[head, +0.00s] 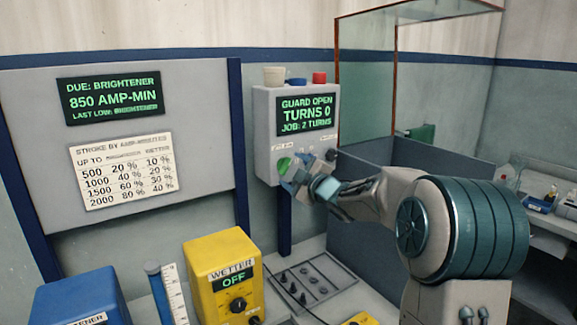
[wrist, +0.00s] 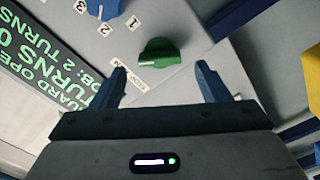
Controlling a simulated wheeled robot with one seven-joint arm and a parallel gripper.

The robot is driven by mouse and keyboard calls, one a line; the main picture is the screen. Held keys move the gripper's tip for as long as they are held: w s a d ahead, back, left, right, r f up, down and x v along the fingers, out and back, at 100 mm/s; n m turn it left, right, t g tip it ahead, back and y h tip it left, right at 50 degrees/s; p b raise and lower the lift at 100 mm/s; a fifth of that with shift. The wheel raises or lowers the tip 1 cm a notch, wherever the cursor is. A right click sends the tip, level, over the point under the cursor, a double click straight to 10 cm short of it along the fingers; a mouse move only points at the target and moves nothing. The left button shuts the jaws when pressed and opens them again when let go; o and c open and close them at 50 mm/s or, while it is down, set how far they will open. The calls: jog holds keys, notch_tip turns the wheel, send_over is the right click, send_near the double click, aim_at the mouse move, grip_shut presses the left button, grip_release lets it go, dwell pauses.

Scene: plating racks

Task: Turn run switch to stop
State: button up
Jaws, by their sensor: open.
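A grey control box (head: 264,130) stands on a dark blue post, with a green-lit display (head: 307,114) reading "GUARD OPEN, TURNS 0, JOB: 2 TURNS". A green knob with a pale pointer line (wrist: 159,53) is on its front, and it also shows low on the box in the head view (head: 283,165). The label beside it is too small to read, so I cannot confirm it is the run switch. My gripper (wrist: 161,75) is open and empty. Its fingers point at the green knob, one toward each side, with the knob just beyond the tips and apparently not touched.
A blue numbered dial (wrist: 103,8) is near the green knob. A yellow box (head: 224,270) marked WETTER, OFF and a blue box (head: 82,298) stand below. A glass guard (head: 366,80) rises at the right.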

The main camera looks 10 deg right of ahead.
aim_at(285, 166)
jog(key=shift+x, duration=1.5)
jog(key=shift+s, duration=0.1)
jog(key=c, duration=1)
